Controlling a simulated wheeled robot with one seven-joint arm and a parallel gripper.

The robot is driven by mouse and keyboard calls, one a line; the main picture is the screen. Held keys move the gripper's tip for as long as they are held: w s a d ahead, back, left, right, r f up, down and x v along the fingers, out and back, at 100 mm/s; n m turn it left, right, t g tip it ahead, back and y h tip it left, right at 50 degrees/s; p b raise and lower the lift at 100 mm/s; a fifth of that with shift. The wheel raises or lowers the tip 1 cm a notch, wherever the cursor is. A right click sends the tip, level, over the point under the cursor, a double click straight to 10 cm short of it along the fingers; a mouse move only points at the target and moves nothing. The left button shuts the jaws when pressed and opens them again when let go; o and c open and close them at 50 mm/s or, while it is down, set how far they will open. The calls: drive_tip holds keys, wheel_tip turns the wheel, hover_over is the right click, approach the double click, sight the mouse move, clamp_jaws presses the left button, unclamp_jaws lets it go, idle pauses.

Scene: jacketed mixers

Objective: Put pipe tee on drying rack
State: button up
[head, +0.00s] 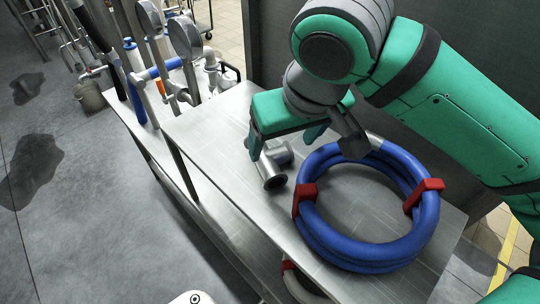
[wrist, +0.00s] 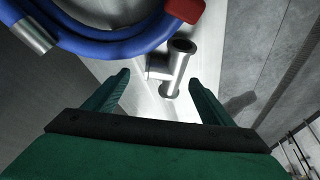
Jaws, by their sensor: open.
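The pipe tee (head: 272,177) is a shiny grey metal fitting with flanged ends. It lies on the steel table just left of the blue hose coil, and it also shows in the wrist view (wrist: 181,66), ahead of the fingertips. My green gripper (head: 284,146) is open and empty, low over the table at the tee. In the wrist view its two fingers (wrist: 160,79) point toward the tee, which lies nearer the right finger. In the head view the gripper partly hides the tee. I cannot clearly pick out the drying rack.
A coiled blue hose (head: 318,237) with red clips fills the right part of the steel table (head: 206,129), close to the tee. Upright pipes and round gauges (head: 186,38) stand behind the table's far end. The table's left part is clear. Grey floor lies left.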

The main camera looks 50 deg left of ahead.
sight(278, 151)
drive_tip(key=shift+x, duration=2.75)
drive_tip(key=shift+c, duration=0.6)
drive_tip(key=c, duration=1)
drive_tip(key=shift+r, duration=0.4)
wheel_tip(278, 151, up, 2)
drive_tip(key=shift+a+r, duration=0.1)
drive_tip(key=shift+r, duration=0.1)
drive_tip(key=s+r, duration=0.4)
drive_tip(key=r, duration=0.1)
drive_tip(key=shift+s, duration=0.1)
drive_tip(key=s+r, duration=0.1)
drive_tip(key=s, duration=0.2)
drive_tip(key=s+r, duration=0.2)
drive_tip(key=s, duration=0.1)
drive_tip(key=s+r, duration=0.2)
drive_tip(key=s, duration=0.2)
